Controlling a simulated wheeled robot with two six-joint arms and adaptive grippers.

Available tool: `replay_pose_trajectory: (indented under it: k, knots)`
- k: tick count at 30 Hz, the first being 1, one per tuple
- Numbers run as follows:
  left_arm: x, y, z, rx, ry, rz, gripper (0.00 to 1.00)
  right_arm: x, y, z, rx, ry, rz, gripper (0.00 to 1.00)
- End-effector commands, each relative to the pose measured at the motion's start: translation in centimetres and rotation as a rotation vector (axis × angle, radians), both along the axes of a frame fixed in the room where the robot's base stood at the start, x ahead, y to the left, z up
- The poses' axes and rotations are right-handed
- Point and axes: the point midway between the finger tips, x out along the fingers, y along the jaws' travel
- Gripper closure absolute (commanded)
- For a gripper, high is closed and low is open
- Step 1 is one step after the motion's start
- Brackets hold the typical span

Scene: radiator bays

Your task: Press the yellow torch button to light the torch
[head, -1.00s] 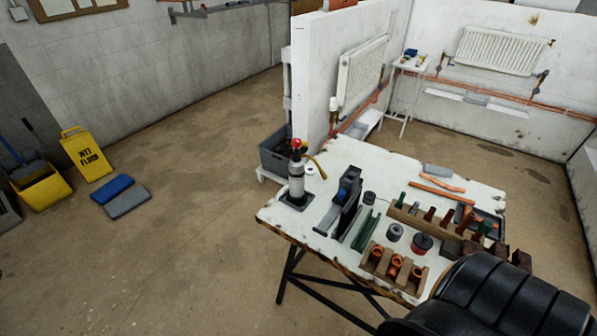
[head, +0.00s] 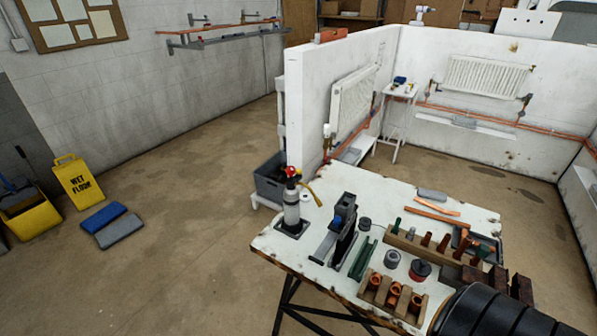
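The torch (head: 292,210) stands upright on a dark square base near the left corner of the white workbench (head: 352,183). It has a pale cylinder, a red knob (head: 291,171) on top and a brass-coloured nozzle (head: 312,194) pointing down to the right. I cannot make out a separate yellow button at this size. No flame shows. Neither of my grippers is in view. A black, ribbed part of my own arm fills the lower right corner, in front of the bench's near right edge.
A blue and black device (head: 343,222) stands right of the torch. Wooden racks (head: 392,290) with copper fittings and a red and black tin (head: 419,270) occupy the bench's right side. A white partition (head: 309,90) rises behind. The floor at left holds a yellow wet-floor sign (head: 78,182).

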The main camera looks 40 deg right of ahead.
Motion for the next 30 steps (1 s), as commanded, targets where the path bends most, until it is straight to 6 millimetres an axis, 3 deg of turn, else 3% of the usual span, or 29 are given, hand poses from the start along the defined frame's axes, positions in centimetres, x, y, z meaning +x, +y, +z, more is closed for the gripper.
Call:
replay_pose_trajectory:
  k: [6, 18, 30]
  knots:
    - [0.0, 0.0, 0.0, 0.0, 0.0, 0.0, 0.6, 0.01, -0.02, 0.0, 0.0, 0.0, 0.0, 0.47]
    - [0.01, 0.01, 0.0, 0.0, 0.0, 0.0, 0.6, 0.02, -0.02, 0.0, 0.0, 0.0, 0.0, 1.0]
    - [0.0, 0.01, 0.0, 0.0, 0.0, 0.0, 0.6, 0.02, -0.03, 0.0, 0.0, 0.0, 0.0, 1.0]
